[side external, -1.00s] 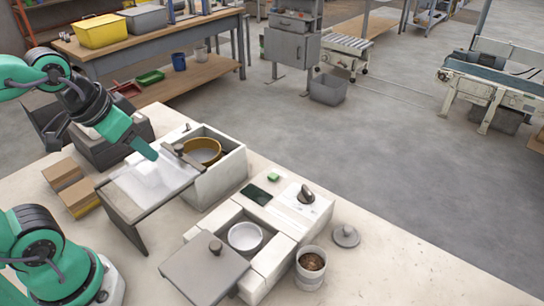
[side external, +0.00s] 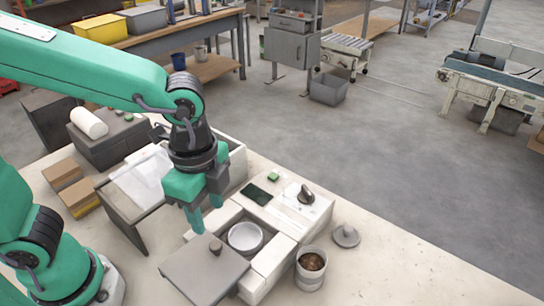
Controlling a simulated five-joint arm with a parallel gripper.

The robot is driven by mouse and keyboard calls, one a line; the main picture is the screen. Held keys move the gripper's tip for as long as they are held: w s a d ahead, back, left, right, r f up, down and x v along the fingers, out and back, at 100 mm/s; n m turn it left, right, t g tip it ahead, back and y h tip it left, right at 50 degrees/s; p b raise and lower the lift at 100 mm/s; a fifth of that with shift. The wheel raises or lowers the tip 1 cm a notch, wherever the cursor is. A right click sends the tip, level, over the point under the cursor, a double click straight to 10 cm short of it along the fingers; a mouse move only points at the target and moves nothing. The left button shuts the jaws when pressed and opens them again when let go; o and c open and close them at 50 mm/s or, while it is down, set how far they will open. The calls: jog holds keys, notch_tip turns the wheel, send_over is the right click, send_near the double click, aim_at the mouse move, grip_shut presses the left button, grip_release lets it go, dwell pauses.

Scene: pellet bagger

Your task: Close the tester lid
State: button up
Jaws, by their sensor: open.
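The tester (side external: 272,262) is a pale box on the bench with a panel behind it. Its opening shows a round white dish (side external: 245,238) inside. The grey tester lid (side external: 204,274) lies flat to the left and front of the opening and leaves the dish uncovered. A dark round knob (side external: 215,247) stands on the lid. My gripper (side external: 204,212) points down above and behind the lid, near the knob and left of the dish. It is open, with nothing seen between its green fingers. It appears apart from the knob.
A second pale box (side external: 235,165) with a sloping plate (side external: 148,180) stands behind, partly hidden by my arm. A cup of brown pellets (side external: 311,264) and a small grey lid (side external: 346,236) stand right of the tester. Cartons (side external: 72,190) sit at left.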

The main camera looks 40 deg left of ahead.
aim_at(216, 244)
jog(key=shift+s+d+f, duration=0.1)
jog(key=shift+d, duration=0.2)
jog(key=shift+f, duration=0.1)
jog(key=shift+f, duration=3.8)
jog(key=shift+c, duration=0.5)
grip_shut()
